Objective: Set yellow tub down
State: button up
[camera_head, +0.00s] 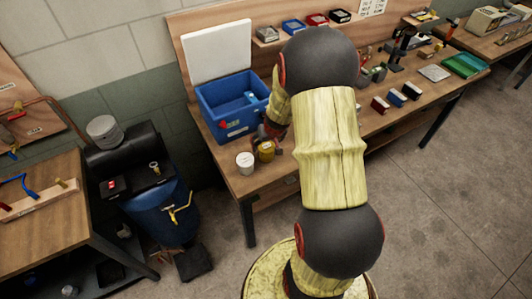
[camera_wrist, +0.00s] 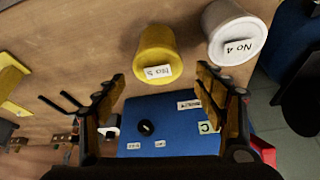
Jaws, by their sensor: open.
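The yellow tub (camera_wrist: 157,50), with a "No 5" label, stands on the wooden bench top in the wrist view. In the head view the yellow tub (camera_head: 266,152) is near the bench's front left corner. My gripper (camera_wrist: 160,76) is open, with its fingers spread and nothing between them; the tub lies just beyond the fingertips. In the head view my gripper (camera_head: 270,134) is partly hidden by my arm, close behind the tub. I cannot tell whether a finger touches the tub.
A white tub (camera_head: 245,163) labelled "No 4" stands beside the yellow one, towards the bench corner. A blue bin (camera_head: 228,125) with its white lid raised is behind them. Small coloured boxes (camera_head: 396,97) stand further right. Bare wood shows around the tubs.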

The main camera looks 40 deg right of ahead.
aim_at(267, 146)
jog(key=x, duration=0.2)
jog(key=b+x, duration=0.1)
jog(key=shift+s+f, duration=0.25)
jog(key=shift+f, duration=0.3)
jog(key=shift+w+d+f, duration=0.1)
jog(key=shift+w+f, duration=0.1)
jog(key=shift+f, duration=0.15)
jog(key=shift+c, duration=0.4)
jog(key=shift+r, duration=0.1)
jog(key=c, duration=1.4)
jog(key=shift+o, duration=0.2)
